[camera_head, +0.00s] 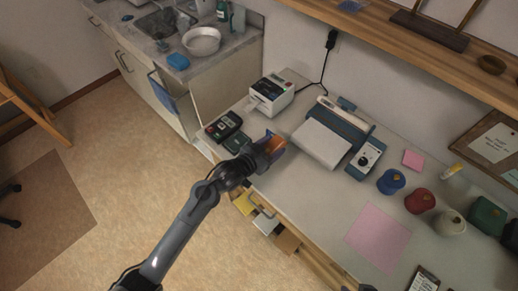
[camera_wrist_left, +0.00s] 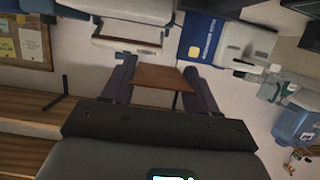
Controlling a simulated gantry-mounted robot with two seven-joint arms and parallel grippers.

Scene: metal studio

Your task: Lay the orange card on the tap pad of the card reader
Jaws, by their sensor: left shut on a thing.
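The orange card (camera_head: 276,146) is held in my left gripper (camera_head: 271,147) above the near edge of the worktop. In the left wrist view the card (camera_wrist_left: 162,77) spans the gap between the two fingers of my left gripper (camera_wrist_left: 160,85), which is shut on it. A dark device with a green-tinted screen (camera_head: 223,125), seemingly the card reader, lies on the worktop just left of the gripper. A second dark part (camera_head: 237,142) sits beside it, close to my wrist. I cannot make out the tap pad clearly. The card is apart from the reader. My right gripper is not in view.
A white label printer (camera_head: 271,94) stands behind the reader. A blue and white laminator-like machine (camera_head: 332,130) is to the right. Coloured pots (camera_head: 391,181) and a pink sheet (camera_head: 377,238) lie farther right. A sink counter (camera_head: 214,57) is at upper left.

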